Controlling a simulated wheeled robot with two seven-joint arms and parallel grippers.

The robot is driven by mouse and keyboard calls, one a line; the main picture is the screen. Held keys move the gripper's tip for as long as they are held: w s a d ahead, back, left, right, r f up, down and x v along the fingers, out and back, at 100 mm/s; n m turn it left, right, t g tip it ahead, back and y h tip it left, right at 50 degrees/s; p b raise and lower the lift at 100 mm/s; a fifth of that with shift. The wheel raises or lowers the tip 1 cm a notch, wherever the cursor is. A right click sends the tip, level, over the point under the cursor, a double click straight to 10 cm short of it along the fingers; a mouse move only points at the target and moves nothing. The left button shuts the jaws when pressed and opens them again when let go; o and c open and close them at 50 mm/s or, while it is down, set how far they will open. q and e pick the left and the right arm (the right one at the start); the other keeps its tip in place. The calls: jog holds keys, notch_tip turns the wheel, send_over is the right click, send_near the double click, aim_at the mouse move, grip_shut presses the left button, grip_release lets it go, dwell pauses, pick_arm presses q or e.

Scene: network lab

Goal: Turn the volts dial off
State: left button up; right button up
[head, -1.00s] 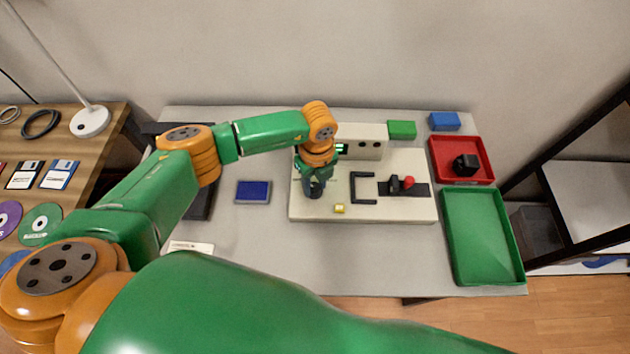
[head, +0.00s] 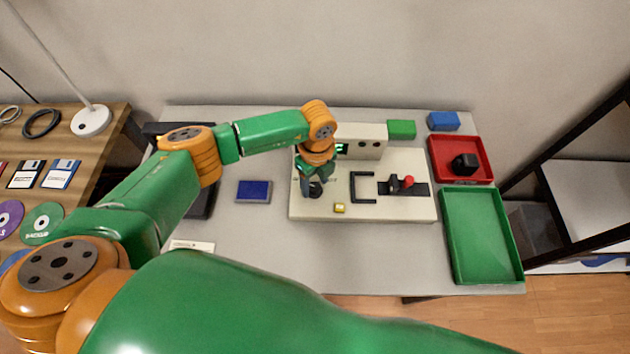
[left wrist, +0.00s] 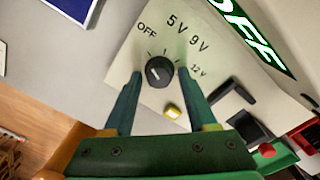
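The volts dial (left wrist: 159,71) is a round black knob with a light mark on the beige panel (left wrist: 128,60), with OFF, 5V, 9V and 12V printed around it. In the left wrist view my left gripper (left wrist: 160,75) is open, its fingers on either side of the dial with gaps visible. The mark's exact setting is hard to tell. A green-lit display (left wrist: 248,32) shows letters that look like OFF. In the head view the dial (head: 315,189) shows between the fingers of my left gripper (head: 314,186). My right gripper is not in view.
A red tray (head: 484,175) and a green tray (head: 480,235) lie at the right. A blue-topped item (head: 253,191) lies left of the panel.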

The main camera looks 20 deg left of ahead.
aim_at(315, 186)
pick_arm(q)
jog(key=shift+o, duration=0.2)
notch_tip(315, 186, up, 7)
jog(key=shift+r+b, duration=0.1)
jog(key=shift+b, duration=0.45)
